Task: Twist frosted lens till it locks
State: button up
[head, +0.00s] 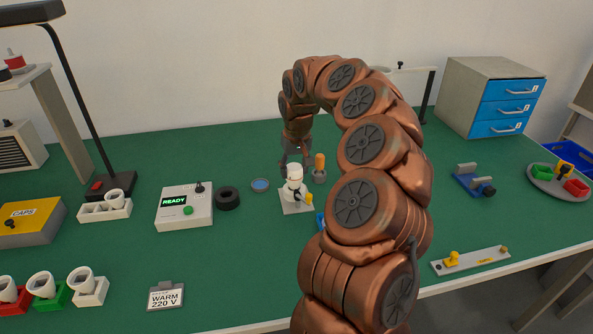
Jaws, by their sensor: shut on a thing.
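The frosted lens (295,171) looks like a small white cap at the top of a white upright body (293,188). That body stands on a light square base plate (297,208) with a small yellow part (308,198) at its right side. My gripper (294,164) points down from above and is shut on the lens, its fingers around the top. At this size I cannot tell how the lens sits on the body, or whether it is locked.
An orange-handled tool (320,164) stands close to the right of the fixture.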

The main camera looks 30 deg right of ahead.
aim_at(296, 170)
jog(key=shift+f+m+b, duration=0.15)
jog(key=shift+m+b, duration=0.45)
jog(key=shift+b, duration=0.2)
jog(key=o, duration=1.2)
jog(key=shift+r, duration=0.2)
jog(key=shift+s+a+r, duration=0.1)
jog(key=shift+s+r, duration=0.2)
jog(key=shift+r, duration=1.65)
jog(key=shift+s+a+r, duration=0.15)
jog(key=shift+s+r, duration=0.1)
jog(key=shift+r, duration=1.75)
jog(key=shift+s+a+r, duration=0.1)
jog(key=shift+s+r, duration=0.2)
jog(key=shift+r, duration=1.65)
